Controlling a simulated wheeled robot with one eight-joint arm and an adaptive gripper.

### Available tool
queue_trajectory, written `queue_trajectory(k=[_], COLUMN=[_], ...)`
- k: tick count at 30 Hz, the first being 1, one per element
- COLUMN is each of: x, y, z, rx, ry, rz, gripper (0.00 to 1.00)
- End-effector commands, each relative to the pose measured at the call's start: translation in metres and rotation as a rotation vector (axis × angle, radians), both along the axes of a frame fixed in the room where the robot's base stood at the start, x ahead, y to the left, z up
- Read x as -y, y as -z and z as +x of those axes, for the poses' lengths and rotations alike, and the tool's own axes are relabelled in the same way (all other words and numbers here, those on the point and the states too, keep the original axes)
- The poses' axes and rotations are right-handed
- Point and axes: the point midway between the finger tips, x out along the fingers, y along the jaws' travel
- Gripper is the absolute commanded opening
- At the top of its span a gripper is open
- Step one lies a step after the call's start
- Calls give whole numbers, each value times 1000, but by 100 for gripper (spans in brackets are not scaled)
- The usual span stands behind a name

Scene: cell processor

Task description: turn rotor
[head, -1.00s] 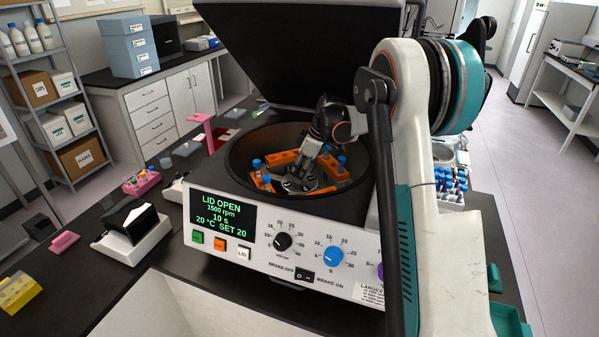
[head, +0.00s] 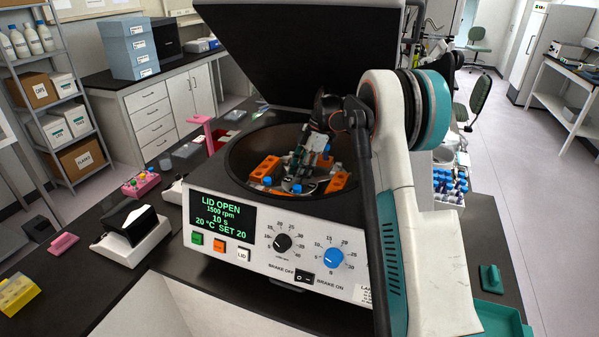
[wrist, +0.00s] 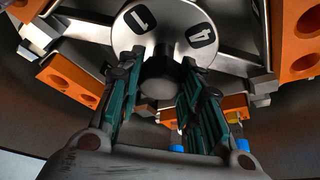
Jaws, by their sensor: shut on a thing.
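The rotor sits inside the open bowl of the centrifuge (head: 340,245). Its silver hub disc (wrist: 180,25) shows the digits 1 and 4 in the wrist view. Orange buckets (head: 265,168) hang around it, some holding blue-capped tubes (head: 297,188). My gripper (head: 303,165) reaches down into the bowl; in the wrist view its green-padded fingers (wrist: 158,90) are shut on the dark central knob (wrist: 160,78) of the rotor. The arm hides part of the bowl's right side.
The raised black lid (head: 300,45) stands behind the bowl. The front panel display (head: 220,220) reads LID OPEN. A pink rack (head: 141,183) and a white device (head: 135,235) stand left on the bench; a tube rack (head: 450,187) is at right.

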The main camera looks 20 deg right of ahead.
Motion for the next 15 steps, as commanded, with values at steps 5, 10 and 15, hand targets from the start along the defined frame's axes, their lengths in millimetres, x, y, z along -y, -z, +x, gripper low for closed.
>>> queue_trajectory(k=[5,10,15], x=[0,0,0], y=[0,0,0], z=[1,0,0], rx=[1,1,1], ry=[-30,-36,-35], rz=[-2,-2,-2], gripper=[0,0,0])
